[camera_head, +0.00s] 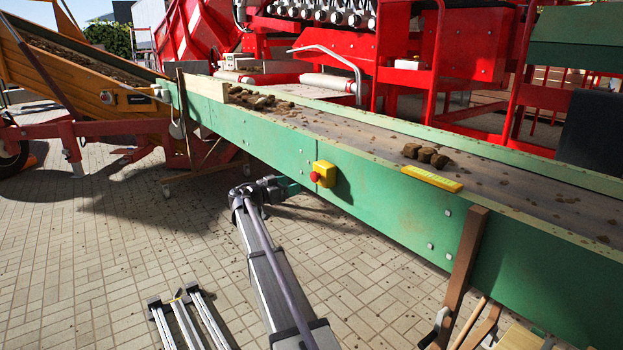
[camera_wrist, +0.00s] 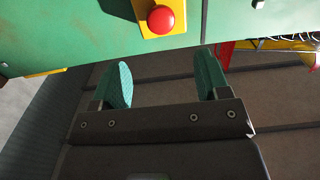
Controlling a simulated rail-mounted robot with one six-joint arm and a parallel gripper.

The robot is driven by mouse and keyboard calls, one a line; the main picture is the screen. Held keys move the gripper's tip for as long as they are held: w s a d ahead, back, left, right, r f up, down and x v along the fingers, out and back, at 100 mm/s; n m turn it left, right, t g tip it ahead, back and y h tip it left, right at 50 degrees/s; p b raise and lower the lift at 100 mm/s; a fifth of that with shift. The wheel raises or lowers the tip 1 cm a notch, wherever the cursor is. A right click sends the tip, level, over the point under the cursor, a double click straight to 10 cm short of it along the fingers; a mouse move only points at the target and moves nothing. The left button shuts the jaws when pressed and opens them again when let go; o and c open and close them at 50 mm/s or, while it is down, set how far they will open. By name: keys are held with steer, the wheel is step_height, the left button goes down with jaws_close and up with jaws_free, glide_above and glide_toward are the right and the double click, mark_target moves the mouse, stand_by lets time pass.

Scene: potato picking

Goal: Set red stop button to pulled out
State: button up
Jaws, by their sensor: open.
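The red stop button (camera_head: 315,177) is a round knob on a yellow box (camera_head: 326,170) fixed to the green side wall of the conveyor (camera_head: 370,195). In the wrist view the red button (camera_wrist: 160,19) is at the top centre on its yellow box (camera_wrist: 147,9). My gripper (camera_wrist: 164,82) is open and empty, its two green fingers apart below the button and not touching it. In the head view my gripper (camera_head: 290,186) is left of and slightly below the button. I cannot tell from these frames whether the button is pressed in or pulled out.
The conveyor belt (camera_head: 480,185) carries dirt and several brown clods (camera_head: 426,155). A yellow bar (camera_head: 433,179) lies along its edge. A wooden post (camera_head: 465,265) stands against the wall at right. Red machinery (camera_head: 340,50) is behind. The paved floor (camera_head: 110,240) is mostly open at left.

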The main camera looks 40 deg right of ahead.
mark_target(313, 178)
steer(key=d, duration=1)
steer(key=shift+d, duration=0.15)
steer(key=shift+c, duration=0.4)
